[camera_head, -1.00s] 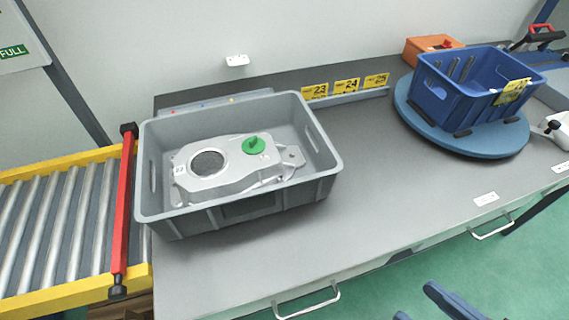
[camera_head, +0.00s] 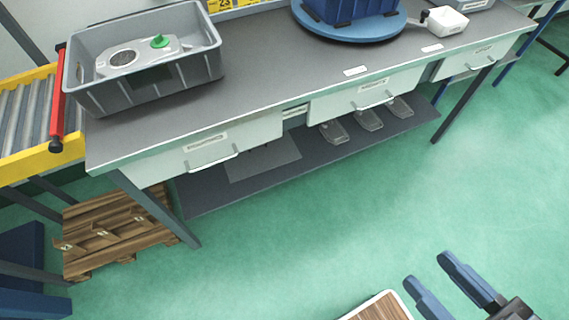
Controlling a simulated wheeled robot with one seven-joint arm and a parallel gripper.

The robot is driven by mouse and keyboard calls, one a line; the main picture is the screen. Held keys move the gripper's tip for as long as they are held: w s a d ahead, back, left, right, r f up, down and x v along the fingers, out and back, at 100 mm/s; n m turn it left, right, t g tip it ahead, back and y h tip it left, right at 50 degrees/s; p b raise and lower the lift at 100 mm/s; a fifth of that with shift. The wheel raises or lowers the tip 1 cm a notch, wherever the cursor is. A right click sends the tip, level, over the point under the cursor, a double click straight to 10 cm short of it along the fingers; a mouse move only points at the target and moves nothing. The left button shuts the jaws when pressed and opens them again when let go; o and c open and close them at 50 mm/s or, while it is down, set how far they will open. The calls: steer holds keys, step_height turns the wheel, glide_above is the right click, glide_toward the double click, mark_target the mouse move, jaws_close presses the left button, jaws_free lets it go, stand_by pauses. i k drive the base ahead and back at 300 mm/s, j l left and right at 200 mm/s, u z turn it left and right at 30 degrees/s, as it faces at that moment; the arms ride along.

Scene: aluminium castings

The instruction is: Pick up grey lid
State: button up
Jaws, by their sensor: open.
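A grey flat panel (camera_head: 262,158) lies on the lower shelf under the workbench; I cannot tell whether it is the grey lid. The upper part of a silver-grey casting (camera_head: 150,50) with a round mesh opening and a green knob shows inside the grey crate (camera_head: 150,88) on the bench, at the upper left. The crate wall hides its lower part. My gripper (camera_head: 427,270) is at the bottom right, over the green floor. Its two blue fingers are apart with nothing between them, well away from the bench and shelf.
The workbench (camera_head: 270,72) has drawers with handles above the lower shelf (camera_head: 210,196), which also holds several small grey pieces. A blue bin stands on a blue turntable (camera_head: 350,32). Wooden pallets (camera_head: 120,235) lie lower left. A wood-topped surface (camera_head: 380,308) shows below. The floor between is open.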

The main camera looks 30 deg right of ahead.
mark_target(258, 159)
steer(key=k+z, duration=0.1)
steer(key=k, duration=0.15)
steer(key=i+l+u, duration=0.1)
steer(key=i+u, duration=0.25)
steer(key=i, duration=0.15)
steer(key=i+l+u, duration=0.2)
steer(key=i+u, duration=0.15)
steer(key=i, duration=0.2)
steer(key=i+l+u, duration=0.35)
steer(key=i, duration=0.1)
